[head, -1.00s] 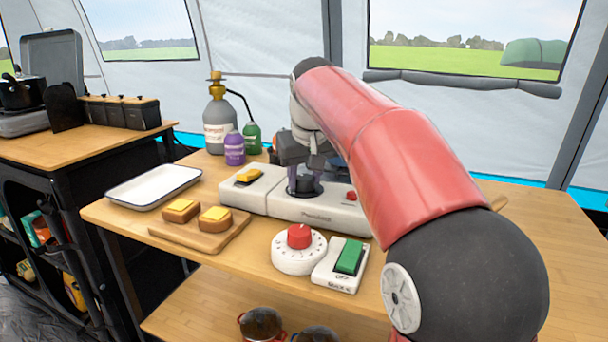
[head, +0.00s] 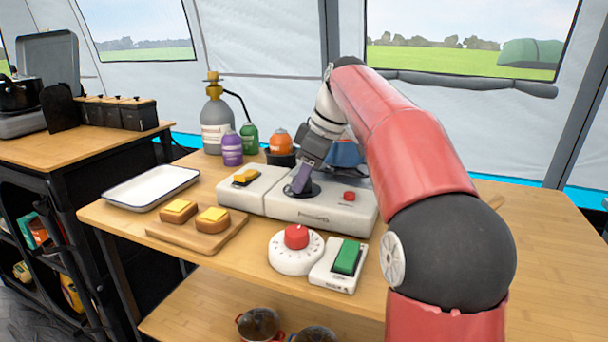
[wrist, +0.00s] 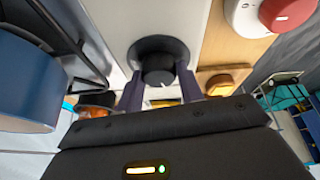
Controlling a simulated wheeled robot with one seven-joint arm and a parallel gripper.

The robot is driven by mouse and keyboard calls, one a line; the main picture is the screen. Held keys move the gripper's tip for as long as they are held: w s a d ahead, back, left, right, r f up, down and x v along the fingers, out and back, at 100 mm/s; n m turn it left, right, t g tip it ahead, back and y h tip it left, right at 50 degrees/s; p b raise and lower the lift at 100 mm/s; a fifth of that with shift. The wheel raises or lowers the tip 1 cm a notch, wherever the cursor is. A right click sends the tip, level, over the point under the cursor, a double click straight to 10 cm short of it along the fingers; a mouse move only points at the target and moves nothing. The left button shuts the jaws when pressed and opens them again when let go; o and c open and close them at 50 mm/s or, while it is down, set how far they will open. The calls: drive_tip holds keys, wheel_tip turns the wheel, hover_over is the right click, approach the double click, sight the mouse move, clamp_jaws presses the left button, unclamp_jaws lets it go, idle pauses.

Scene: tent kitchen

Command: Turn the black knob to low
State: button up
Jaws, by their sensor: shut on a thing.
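The black knob (wrist: 159,68) sits on a dark round base on the white control box (head: 325,211). In the wrist view it is between the two purple fingers of my gripper (wrist: 160,92), with a small white mark on its face. In the head view my gripper (head: 301,180) comes down at a tilt onto the knob and hides most of it; the dark base (head: 312,192) shows around it. My gripper is shut on the knob. The knob's scale labels cannot be read.
A yellow switch (head: 246,176) is left of the knob and a red button (head: 349,196) right. In front stand a red dial (head: 296,237) and green switch (head: 348,257). A bread board (head: 197,236), white tray (head: 151,187) and bottles (head: 232,148) are left. The table's right side is clear.

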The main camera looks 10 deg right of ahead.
drive_tip(key=n+g, duration=0.1)
drive_tip(key=n, duration=0.2)
drive_tip(key=shift+w+d+n+y, duration=0.1)
drive_tip(key=shift+n+y, duration=0.3)
drive_tip(key=shift+w+n+g, duration=0.1)
drive_tip(key=shift+n+g, duration=0.9)
drive_tip(key=shift+n, duration=1.3)
drive_tip(key=o, duration=1)
